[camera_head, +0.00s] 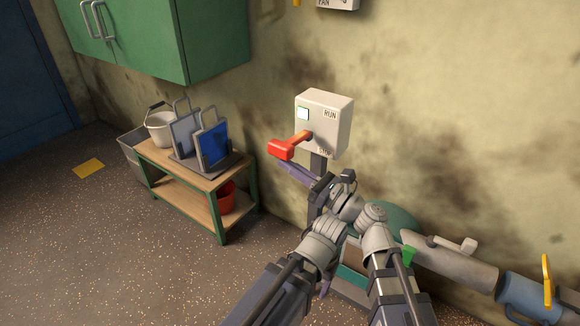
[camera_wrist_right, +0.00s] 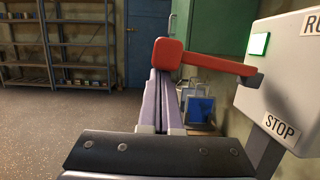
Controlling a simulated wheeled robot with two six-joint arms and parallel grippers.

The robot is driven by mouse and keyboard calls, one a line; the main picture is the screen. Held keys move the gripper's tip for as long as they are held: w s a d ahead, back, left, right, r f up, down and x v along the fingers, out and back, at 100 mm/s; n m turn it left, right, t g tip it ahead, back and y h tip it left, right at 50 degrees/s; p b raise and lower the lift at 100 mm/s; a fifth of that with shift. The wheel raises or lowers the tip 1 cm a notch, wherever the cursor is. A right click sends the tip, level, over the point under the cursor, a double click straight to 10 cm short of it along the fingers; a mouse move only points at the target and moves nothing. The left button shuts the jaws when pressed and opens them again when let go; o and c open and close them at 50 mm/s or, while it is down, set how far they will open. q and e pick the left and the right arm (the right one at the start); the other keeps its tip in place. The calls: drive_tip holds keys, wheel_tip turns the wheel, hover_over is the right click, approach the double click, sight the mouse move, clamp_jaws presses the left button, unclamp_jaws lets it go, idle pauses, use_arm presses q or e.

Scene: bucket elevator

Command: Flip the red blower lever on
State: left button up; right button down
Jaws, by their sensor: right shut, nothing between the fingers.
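A pale control box (camera_head: 323,122) stands on a post by the wall, with RUN near its top and STOP near its bottom. The red lever (camera_head: 283,149) sticks out from its face. In the right wrist view the red lever (camera_wrist_right: 170,53) slopes slightly up toward its knob, and a square light (camera_wrist_right: 259,44) on the box glows green. My right gripper (camera_head: 288,167) is shut and empty, its purple fingers just below the knob. In the wrist view the fingertips (camera_wrist_right: 160,75) are at or very near the knob's underside; I cannot tell whether they touch.
A wooden bench (camera_head: 170,155) with bucket and dustpan-like blue items stands left of the box. A green cabinet (camera_head: 160,35) hangs above it. A grey pipe (camera_head: 455,265) runs along the wall at right.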

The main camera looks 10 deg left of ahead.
wheel_tip(320, 180, up, 3)
drive_tip(key=shift+r+p, duration=0.1)
drive_tip(key=shift+p, duration=1)
drive_tip(key=shift+w+d+r+p, duration=0.1)
drive_tip(key=shift+w+r+p, duration=0.05)
drive_tip(key=shift+r+p, duration=0.35)
drive_tip(key=shift+w+r+p, duration=0.15)
drive_tip(key=shift+r+p, duration=0.3)
drive_tip(key=shift+p, duration=0.05)
drive_tip(key=shift+w, duration=0.1)
drive_tip(key=shift+d, duration=0.25)
drive_tip(key=b, duration=0.2)
approach(294, 148)
drive_tip(key=shift+a+r, duration=0.25)
drive_tip(key=shift+a, duration=0.35)
drive_tip(key=shift+a+r, duration=0.25)
drive_tip(key=shift+a, duration=0.35)
